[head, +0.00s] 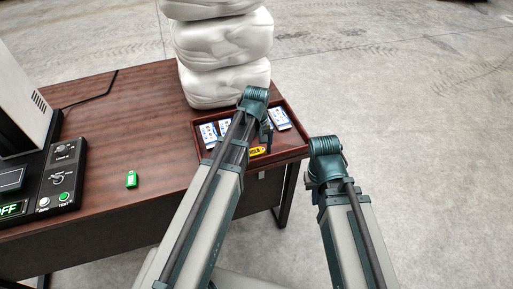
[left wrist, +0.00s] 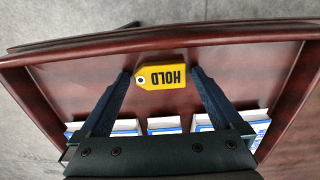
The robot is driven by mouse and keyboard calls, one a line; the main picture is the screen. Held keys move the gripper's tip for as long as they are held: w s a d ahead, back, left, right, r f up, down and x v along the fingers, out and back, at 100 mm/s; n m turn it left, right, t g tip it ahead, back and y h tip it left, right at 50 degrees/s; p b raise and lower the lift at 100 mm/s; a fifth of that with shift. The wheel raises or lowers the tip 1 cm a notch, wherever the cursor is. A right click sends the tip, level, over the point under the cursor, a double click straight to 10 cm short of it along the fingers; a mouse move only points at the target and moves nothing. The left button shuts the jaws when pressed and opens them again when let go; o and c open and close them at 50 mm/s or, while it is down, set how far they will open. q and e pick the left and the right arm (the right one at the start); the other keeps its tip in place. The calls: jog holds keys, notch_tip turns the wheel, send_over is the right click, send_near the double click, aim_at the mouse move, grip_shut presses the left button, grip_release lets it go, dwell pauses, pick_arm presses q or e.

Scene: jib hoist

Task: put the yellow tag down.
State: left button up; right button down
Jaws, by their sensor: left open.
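The yellow tag (head: 257,151), marked HOLD, appears to lie flat on the floor of the brown tray (head: 300,153). In the left wrist view the tag (left wrist: 162,76) sits between the fingertips of my left gripper (left wrist: 161,74), with a gap on each side. The left gripper (head: 266,136) is open and holds nothing; in the head view its arm hides part of the tray. My right wrist (head: 325,158) is to the right of the tray, beyond the table edge, and its fingers are hidden.
Several blue-and-white packs (head: 279,118) stand in the tray. A stack of white sacks (head: 226,82) rises just behind it. A black control panel (head: 66,175) is at the left. The table middle is clear.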

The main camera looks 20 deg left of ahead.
aim_at(256, 151)
pick_arm(q)
notch_tip(256, 151, up, 12)
jog(key=p, duration=1.2)
jog(key=s+d+m+y, duration=0.1)
jog(key=s+d+m, duration=0.9)
jog(key=s, duration=0.4)
jog(key=shift+s+d+r+m, duration=0.15)
jog(key=shift+d+r+m, duration=0.05)
jog(key=shift+d+m, duration=0.1)
